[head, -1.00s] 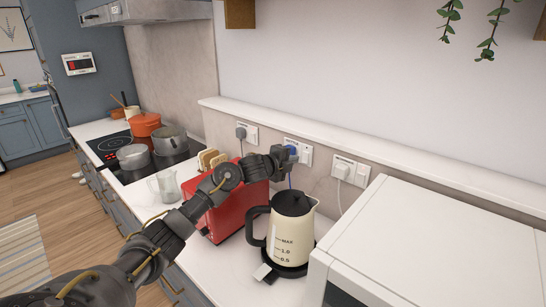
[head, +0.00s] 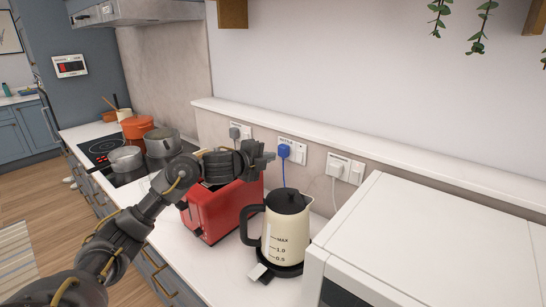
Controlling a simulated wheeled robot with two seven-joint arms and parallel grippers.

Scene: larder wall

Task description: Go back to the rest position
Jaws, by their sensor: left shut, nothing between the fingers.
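My left gripper (head: 264,152) is shut and empty in the head view. It is raised above the red toaster (head: 222,210), in front of the wall sockets, with clear air between it and the blue plug (head: 284,151). My left arm reaches in from the lower left across the counter and hides part of the toaster's top. My right gripper is not in view.
A cream kettle (head: 287,235) with a dark lid stands on its base right of the toaster. A white appliance (head: 420,245) fills the lower right. Pots, including an orange pot (head: 137,127), stand at the hob. A ledge (head: 370,158) runs along the wall.

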